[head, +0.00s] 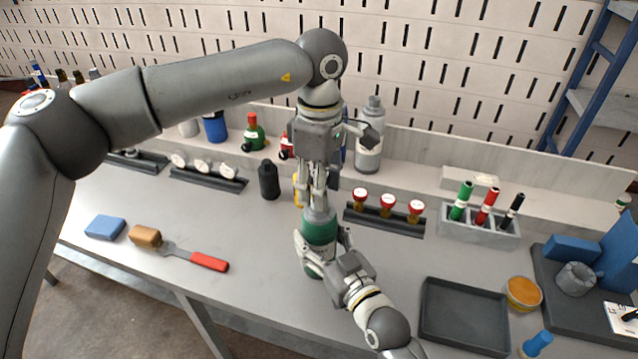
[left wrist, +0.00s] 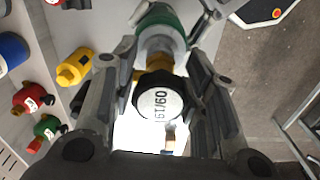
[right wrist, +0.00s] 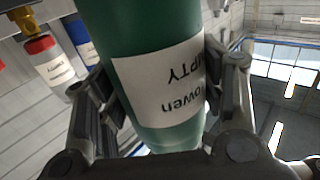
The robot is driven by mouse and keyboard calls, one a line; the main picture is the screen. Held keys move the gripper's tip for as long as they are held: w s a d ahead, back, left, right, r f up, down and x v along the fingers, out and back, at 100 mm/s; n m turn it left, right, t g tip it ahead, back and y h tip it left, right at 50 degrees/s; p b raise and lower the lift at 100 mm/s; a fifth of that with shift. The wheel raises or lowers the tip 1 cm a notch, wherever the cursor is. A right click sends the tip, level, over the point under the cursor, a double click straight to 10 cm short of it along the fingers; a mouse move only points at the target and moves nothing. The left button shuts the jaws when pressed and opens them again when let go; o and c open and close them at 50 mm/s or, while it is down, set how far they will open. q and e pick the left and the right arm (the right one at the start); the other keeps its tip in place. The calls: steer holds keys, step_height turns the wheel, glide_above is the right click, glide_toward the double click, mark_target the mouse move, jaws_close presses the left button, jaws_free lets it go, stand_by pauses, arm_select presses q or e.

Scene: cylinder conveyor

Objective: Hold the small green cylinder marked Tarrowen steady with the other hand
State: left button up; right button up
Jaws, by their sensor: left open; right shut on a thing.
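The small green cylinder (head: 319,231) stands on the bench in the middle of the head view. Its white label shows upside down in the right wrist view (right wrist: 145,45), with "owen" and "EMPTY" readable. My right gripper (head: 321,250) is shut on the cylinder's body from the front right, one finger on each side. My left gripper (head: 317,196) points down from above, open, with its fingers on either side of the valve end. In the left wrist view a black valve knob with a white face (left wrist: 160,104) sits between these fingers, which look apart from it.
Behind stand a black bottle (head: 268,180), a grey cylinder (head: 369,150) and a rack of red-capped valves (head: 388,207). A marker holder (head: 480,226) and an empty dark tray (head: 465,315) are at right. A red-handled tool (head: 208,261) and blue block (head: 105,227) lie at left.

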arm_select(q)
jaws_close()
steer(key=n, duration=0.4)
steer(key=shift+n, duration=1.1)
steer(key=n, duration=0.3)
steer(key=shift+n, duration=1.5)
